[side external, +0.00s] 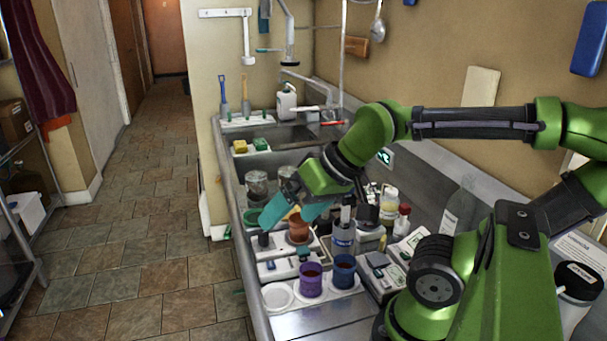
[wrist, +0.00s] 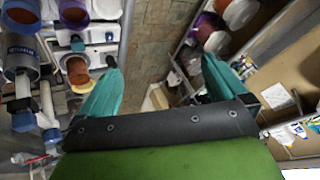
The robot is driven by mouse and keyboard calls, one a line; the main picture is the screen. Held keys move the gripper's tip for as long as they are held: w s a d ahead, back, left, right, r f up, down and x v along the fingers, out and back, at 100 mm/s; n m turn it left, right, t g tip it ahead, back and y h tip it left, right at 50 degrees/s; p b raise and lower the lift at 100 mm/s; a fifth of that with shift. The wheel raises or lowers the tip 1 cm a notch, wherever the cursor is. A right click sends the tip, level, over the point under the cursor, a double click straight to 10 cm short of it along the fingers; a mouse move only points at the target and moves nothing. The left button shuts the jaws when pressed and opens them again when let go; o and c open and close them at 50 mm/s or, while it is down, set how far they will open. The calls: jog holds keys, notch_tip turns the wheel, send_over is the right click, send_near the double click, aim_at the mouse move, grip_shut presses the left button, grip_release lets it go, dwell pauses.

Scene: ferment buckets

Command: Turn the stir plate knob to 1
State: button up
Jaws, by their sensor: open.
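My gripper (side external: 286,217) hangs over the near part of the counter with its teal fingers apart and nothing between them. In the wrist view, my gripper (wrist: 158,64) has its left fingertip close to a white unit, and its right fingertip is over the floor side. A white unit that looks like the stir plate (side external: 278,247) carries a copper-coloured cup (side external: 298,229). The cup also shows in the wrist view (wrist: 76,69). A small dark knob (side external: 263,240) is on the unit's left end, just below one finger. Its setting cannot be read.
A purple cup (side external: 311,280) and a blue cup (side external: 344,271) stand in front on a white holder. A blue-labelled bottle (side external: 343,238) and other bottles crowd the right. Metal tins (side external: 257,186) stand behind. The floor (side external: 165,255) left of the counter is clear.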

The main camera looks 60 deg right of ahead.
jog(key=shift+f, duration=0.15)
jog(key=shift+c, duration=1.1)
jog(key=shift+w+d+f+m+g, duration=0.15)
jog(key=shift+w+d+f+g, duration=0.15)
jog(key=shift+w, duration=0.25)
jog(key=shift+w+d+f+m+g, duration=0.15)
jog(key=shift+w+d+f+g, duration=0.1)
jog(key=shift+w, duration=0.25)
jog(key=c, duration=0.5)
jog(key=shift+g, duration=0.75)
jog(key=w+d, duration=0.1)
jog(key=w, duration=0.2)
jog(key=w+d, duration=0.1)
jog(key=shift+w+d+f, duration=0.2)
jog(key=shift+d+f, duration=0.1)
jog(key=n+g+h, duration=0.2)
jog(key=n+g, duration=0.3)
send_over(263, 238)
jog(key=d, duration=0.1)
jog(key=shift+f, duration=1.15)
jog(key=f, duration=1.6)
jog(key=shift+w+d+f, duration=0.1)
jog(key=shift+w, duration=0.3)
jog(key=shift+m, duration=0.3)
grip_shut()
